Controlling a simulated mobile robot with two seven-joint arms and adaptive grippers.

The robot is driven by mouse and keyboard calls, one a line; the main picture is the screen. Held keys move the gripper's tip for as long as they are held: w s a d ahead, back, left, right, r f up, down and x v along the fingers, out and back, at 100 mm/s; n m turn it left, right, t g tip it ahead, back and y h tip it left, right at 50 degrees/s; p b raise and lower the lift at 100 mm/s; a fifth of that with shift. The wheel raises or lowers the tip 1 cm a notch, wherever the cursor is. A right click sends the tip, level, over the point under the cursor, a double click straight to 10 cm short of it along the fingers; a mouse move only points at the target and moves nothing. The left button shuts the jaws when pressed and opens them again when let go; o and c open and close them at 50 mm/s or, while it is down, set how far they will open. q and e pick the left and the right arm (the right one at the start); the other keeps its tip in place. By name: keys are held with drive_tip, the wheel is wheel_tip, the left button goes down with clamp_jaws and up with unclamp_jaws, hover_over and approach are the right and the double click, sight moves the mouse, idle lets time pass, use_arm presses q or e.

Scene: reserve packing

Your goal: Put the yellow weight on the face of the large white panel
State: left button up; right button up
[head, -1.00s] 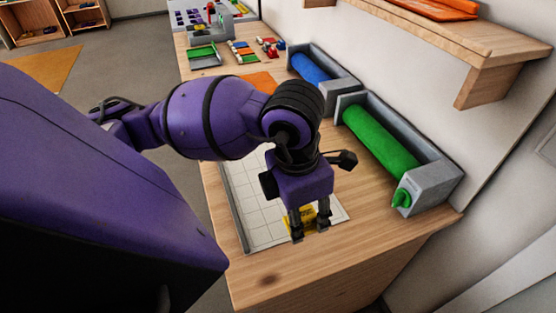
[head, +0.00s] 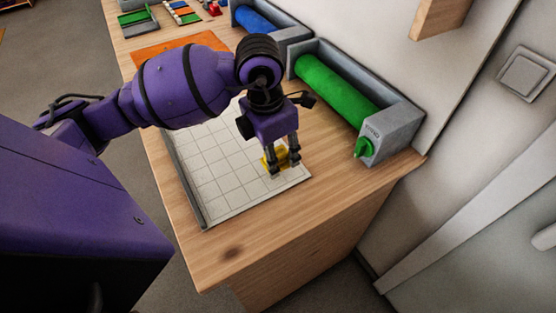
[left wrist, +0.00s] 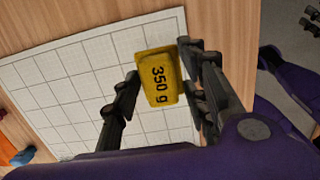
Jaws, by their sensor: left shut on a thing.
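The yellow weight (left wrist: 161,77), marked "350 g", is between the fingers of my left gripper (head: 281,160). In the left wrist view the gripper's two fingers (left wrist: 160,88) press on its opposite sides. In the head view the weight (head: 268,163) is partly hidden by the fingers. The large white panel (head: 205,170), with a grid of thin lines, lies flat on the wooden bench. The weight is over the panel's right part, near its edge. I cannot tell whether it touches the face.
A grey holder with a green roll (head: 335,85) stands right of the panel, with a blue roll (head: 255,19) behind it. An orange sheet (head: 180,48) lies beyond the panel. A grey strip (head: 183,190) runs along the panel's left edge. The bench front (head: 240,245) is bare.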

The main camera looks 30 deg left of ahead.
sight(278, 162)
use_arm(q)
drive_tip(key=shift+w+f, duration=0.25)
drive_tip(key=shift+f, duration=0.9)
drive_tip(key=shift+w+f, duration=0.2)
drive_tip(key=shift+f, duration=0.9)
drive_tip(key=o, duration=1.5)
drive_tip(key=shift+c, duration=0.2)
drive_tip(key=r, duration=0.4)
drive_tip(key=s+r, duration=0.1)
drive_tip(key=r, duration=0.7)
drive_tip(key=shift+s+a+r, duration=0.15)
drive_tip(key=shift+a, duration=0.25)
